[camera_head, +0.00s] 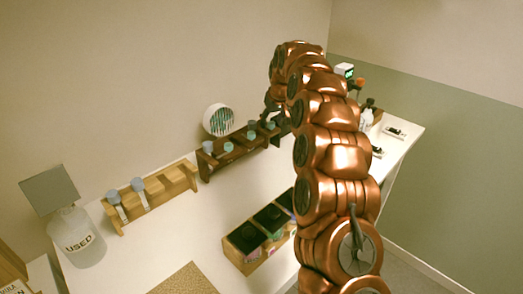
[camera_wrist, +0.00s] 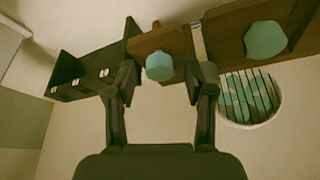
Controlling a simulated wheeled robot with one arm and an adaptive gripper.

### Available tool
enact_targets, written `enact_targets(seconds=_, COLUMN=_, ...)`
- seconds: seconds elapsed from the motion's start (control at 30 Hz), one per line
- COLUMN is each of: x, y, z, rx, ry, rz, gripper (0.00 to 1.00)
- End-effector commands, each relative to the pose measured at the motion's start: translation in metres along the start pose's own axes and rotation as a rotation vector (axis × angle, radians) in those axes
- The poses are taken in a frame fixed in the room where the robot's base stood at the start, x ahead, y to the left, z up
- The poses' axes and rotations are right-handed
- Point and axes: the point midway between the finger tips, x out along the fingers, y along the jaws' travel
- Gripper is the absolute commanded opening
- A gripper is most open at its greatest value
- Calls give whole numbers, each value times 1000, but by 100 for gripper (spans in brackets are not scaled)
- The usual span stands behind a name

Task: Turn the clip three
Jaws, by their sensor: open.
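I cannot tell for sure which thing is clip three. In the wrist view, my gripper (camera_wrist: 167,76) is open, its fingers on either side of a teal bottle cap (camera_wrist: 159,66) in the picture. Whether they touch it I cannot tell. A pale upright strip (camera_wrist: 198,42) shows on the dark wooden rack (camera_wrist: 228,32), just right of that cap. A larger teal cap (camera_wrist: 265,40) is further right. In the head view, my gripper (camera_head: 272,108) is at the right end of the dark rack (camera_head: 212,172), partly hidden by my arm.
A light wooden rack (camera_head: 183,183), a jar marked USED (camera_head: 78,238), a compartment box (camera_head: 243,262) and a cork mat (camera_head: 190,281) are on the white table (camera_head: 150,250). A round white holder (camera_head: 208,117) is behind the dark rack. Small black items (camera_head: 396,131) lie at the right.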

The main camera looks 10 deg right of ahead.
Motion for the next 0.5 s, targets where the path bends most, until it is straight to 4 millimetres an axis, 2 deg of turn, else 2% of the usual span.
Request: enact_targets(seconds=0.5, x=-5, y=2, z=-3, rx=-327, ry=3, rz=-135, gripper=53)
